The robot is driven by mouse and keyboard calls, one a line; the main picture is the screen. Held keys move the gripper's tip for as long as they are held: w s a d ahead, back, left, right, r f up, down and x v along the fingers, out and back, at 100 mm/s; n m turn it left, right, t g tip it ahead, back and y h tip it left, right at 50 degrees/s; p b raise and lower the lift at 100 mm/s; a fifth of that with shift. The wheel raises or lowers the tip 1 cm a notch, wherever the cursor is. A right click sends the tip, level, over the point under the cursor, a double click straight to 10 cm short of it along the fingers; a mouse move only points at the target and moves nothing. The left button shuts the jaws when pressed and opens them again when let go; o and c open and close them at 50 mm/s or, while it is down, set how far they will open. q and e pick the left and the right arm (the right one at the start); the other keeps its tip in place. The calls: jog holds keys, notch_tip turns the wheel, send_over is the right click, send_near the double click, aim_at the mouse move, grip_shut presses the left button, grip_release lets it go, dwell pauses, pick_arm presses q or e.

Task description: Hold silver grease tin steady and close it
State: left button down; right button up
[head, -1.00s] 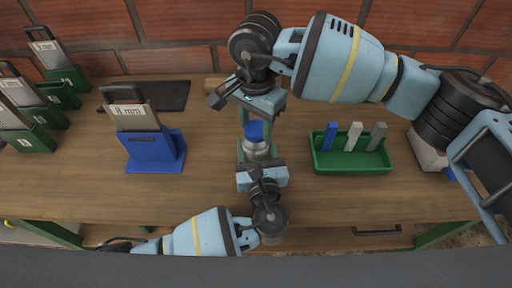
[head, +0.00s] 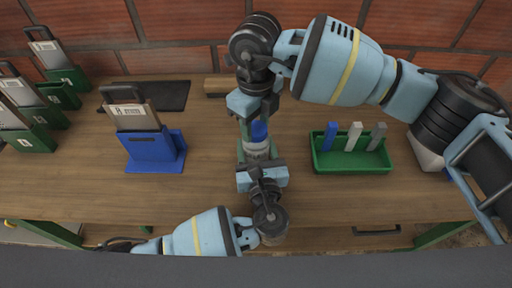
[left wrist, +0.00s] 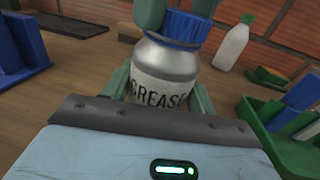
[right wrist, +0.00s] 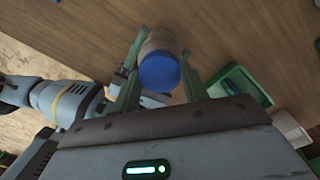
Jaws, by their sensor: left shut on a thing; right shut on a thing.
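The silver grease tin (head: 257,148) stands upright near the middle of the wooden bench, its GREASE label facing the left wrist view (left wrist: 165,88). A blue lid (head: 259,131) sits on its top; it also shows in the left wrist view (left wrist: 186,28) and the right wrist view (right wrist: 159,71). My left gripper (head: 257,158) is shut on the tin's body from the front. My right gripper (head: 258,124) reaches in from the back, its green fingers on either side of the lid, shut on it. I cannot tell how tightly the lid sits.
A green tray (head: 350,167) with blue, white and grey pieces stands right of the tin. A blue holder (head: 155,155) with a handled plate stands left, before a black mat (head: 172,96). Green holders line the far left. A white bottle (left wrist: 231,47) stands behind.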

jog(key=m, duration=0.2)
jog(key=shift+m, duration=0.4)
jog(key=o, duration=1.1)
jog(key=shift+o, duration=0.2)
notch_tip(320, 180, up, 12)
pick_arm(q)
jog(key=shift+c, duration=1.9)
grip_release()
jog(key=shift+s, duration=0.1)
